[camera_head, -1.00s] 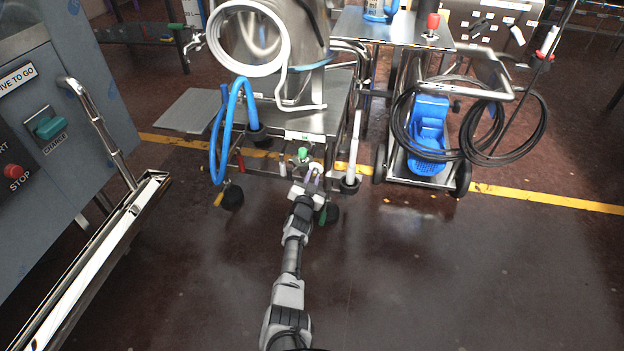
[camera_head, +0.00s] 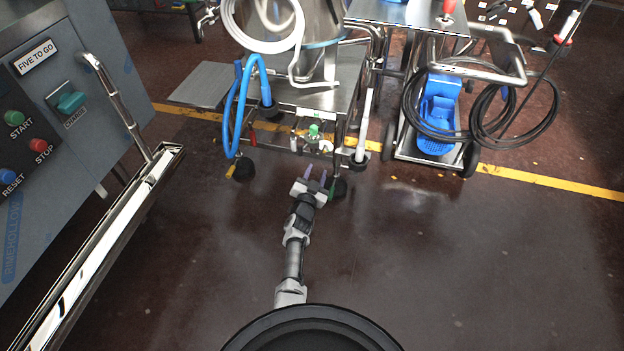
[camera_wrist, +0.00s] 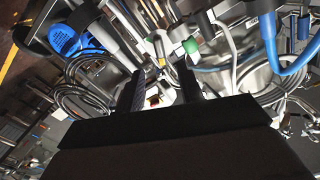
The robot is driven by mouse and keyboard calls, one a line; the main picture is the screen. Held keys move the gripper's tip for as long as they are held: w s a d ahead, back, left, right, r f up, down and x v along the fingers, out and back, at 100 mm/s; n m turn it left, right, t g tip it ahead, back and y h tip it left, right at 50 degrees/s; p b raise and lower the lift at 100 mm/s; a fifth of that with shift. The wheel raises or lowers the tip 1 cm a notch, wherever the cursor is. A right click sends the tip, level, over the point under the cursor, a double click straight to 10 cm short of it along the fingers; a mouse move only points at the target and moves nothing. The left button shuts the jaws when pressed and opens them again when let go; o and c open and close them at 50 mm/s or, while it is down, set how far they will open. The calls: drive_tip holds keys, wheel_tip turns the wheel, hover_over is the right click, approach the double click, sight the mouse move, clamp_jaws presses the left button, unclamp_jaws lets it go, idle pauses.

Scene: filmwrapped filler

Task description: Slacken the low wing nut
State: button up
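My gripper (camera_head: 315,174) is open, with two purple-tipped fingers apart and nothing seen between them. It is in front of the steel cart (camera_head: 312,97), low near its front edge. Below a green knob (camera_head: 313,131) on the cart front is a small pale winged piece (camera_head: 326,146), possibly the wing nut; it is too small to be sure. The gripper is short of this piece, apart from it. In the wrist view the two dark fingers (camera_wrist: 160,88) are spread, pointing at the cart's fittings, and the green knob (camera_wrist: 190,45) shows beyond them. No wing nut can be made out clearly there.
A blue hose (camera_head: 243,105) hangs at the cart's left, and a black caster (camera_head: 244,168) stands below. A control cabinet (camera_head: 60,130) is at left. The floor in front is clear.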

drive_tip(key=shift+p+v, duration=1.05)
drive_tip(key=shift+v, duration=1.55)
